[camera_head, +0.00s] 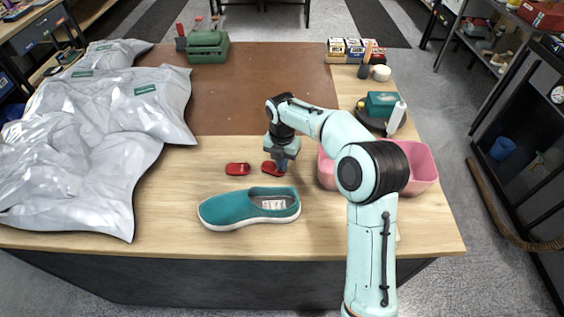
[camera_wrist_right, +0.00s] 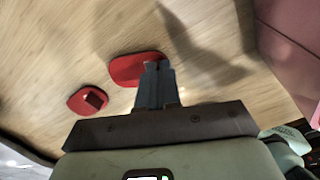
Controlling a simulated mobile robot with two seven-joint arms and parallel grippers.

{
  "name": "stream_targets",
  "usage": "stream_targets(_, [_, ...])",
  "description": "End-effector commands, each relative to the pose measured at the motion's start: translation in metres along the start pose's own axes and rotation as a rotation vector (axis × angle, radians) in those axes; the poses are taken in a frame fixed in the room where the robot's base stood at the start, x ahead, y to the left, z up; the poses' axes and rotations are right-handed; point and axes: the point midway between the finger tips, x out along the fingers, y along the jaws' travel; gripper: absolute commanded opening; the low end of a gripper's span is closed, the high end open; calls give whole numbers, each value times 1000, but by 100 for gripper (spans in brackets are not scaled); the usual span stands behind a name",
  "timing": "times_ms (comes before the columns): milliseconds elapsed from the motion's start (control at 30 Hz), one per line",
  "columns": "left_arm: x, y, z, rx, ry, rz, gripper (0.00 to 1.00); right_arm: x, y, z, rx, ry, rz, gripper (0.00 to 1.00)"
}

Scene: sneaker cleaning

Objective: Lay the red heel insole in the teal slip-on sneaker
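Two red heel insoles lie side by side on the wooden table, a left one (camera_head: 237,169) and a right one (camera_head: 268,167). In the right wrist view, the left one (camera_wrist_right: 89,99) shows a small raised tab; the right one (camera_wrist_right: 125,70) is partly covered by my fingers. My right gripper (camera_head: 279,168) points down at the right insole, its fingers (camera_wrist_right: 157,66) close together over it, apparently on its hidden tab. I see no clear gap under that insole. The teal slip-on sneaker (camera_head: 236,208) stands in front, opening facing up, toe to the left. My left gripper is out of view.
A pink bin (camera_head: 424,167) stands right of my gripper, partly behind my arm. Crumpled grey bags (camera_head: 80,140) cover the table's left side. A brown mat (camera_head: 260,90) lies behind. The wood around the sneaker is clear.

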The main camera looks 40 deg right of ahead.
Motion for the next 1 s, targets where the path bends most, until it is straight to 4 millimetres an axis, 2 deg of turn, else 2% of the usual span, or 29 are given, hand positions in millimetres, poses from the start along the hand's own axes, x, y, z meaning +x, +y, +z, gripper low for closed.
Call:
stream_targets(100, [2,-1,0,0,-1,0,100,4,0,0,0,0,0,0])
stream_targets(167, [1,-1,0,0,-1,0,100,3,0,0,0,0,0,22])
stream_targets(200, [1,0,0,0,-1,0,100,3,0,0,0,0,0,28])
stream_targets(567, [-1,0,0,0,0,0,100,-3,0,0,0,-1,1,28])
stream_targets(667, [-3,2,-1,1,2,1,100,-16,1,0,-1,-3,3,28])
stream_targets(1000, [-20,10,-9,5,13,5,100,-90,1,1,1,-4,4,28])
